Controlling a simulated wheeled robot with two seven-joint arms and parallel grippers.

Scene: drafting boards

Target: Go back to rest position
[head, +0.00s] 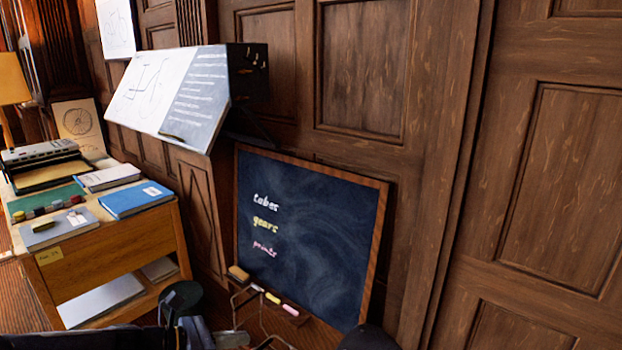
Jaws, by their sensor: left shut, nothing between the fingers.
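My left gripper (234,338) is low in the head view, at the bottom edge left of centre, with its dark arm coming in from the left. It is shut and empty, and partly cut off by the picture edge. It appears in front of the lower left of a framed chalkboard (325,230); I cannot tell the gap between them. My right gripper is not in view. A dark rounded shape at the bottom edge, right of the left gripper, is too cut off to name.
A wooden table (130,244) at left holds a blue book (136,199) and other items. A tilted drafting board (165,100) stands above the chalkboard. An eraser (238,273) and chalk (273,298) lie at the chalkboard's foot. Wood panelling closes off the back and right.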

